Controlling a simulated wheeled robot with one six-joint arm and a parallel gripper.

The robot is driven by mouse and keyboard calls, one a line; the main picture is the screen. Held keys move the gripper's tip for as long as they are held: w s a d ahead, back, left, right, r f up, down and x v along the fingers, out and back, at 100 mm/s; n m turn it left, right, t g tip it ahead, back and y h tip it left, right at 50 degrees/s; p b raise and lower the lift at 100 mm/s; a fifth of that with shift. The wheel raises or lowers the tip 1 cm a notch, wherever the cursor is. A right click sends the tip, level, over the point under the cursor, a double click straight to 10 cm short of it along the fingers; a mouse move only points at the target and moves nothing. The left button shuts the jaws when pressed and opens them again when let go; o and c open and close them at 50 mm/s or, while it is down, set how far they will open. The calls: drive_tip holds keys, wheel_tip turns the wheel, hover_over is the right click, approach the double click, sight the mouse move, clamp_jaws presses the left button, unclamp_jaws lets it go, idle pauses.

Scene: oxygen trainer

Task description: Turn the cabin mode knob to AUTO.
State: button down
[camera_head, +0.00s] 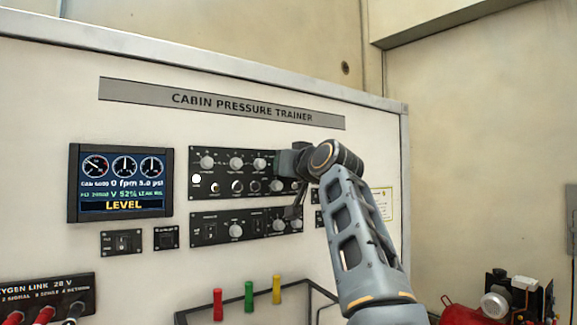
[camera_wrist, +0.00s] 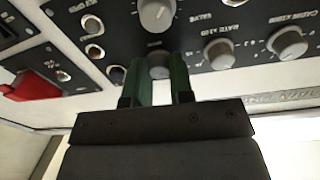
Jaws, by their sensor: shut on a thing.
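My gripper (camera_wrist: 161,72) is shut on a small round grey knob (camera_wrist: 160,62), with one green finger on each side of it. Its label and pointer cannot be made out, so its setting cannot be told. The knob sits on the black control panel (camera_wrist: 190,38). In the camera_head view my gripper reaches the right end of the upper black panel (camera_head: 222,172), and my wrist hides that part. No AUTO marking is readable in either view.
Larger knobs (camera_wrist: 157,14), (camera_wrist: 218,54) and a red guarded switch (camera_wrist: 38,86) are near the fingers. A display (camera_head: 121,182) reads LEVEL. A rack with red, green and yellow handles (camera_head: 249,296) stands below the panels. Red equipment (camera_head: 463,315) is at lower right.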

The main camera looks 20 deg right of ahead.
drive_tip(key=c, duration=1)
unclamp_jaws()
drive_tip(key=shift+w+f, duration=0.1)
drive_tip(key=shift+c, duration=0.2)
drive_tip(key=shift+o, duration=0.2)
drive_tip(key=s+d+b, duration=0.1)
drive_tip(key=s+b, duration=0.4)
drive_tip(key=s, duration=0.9)
drive_tip(key=shift+f, duration=0.25)
drive_tip(key=shift+d, duration=0.1)
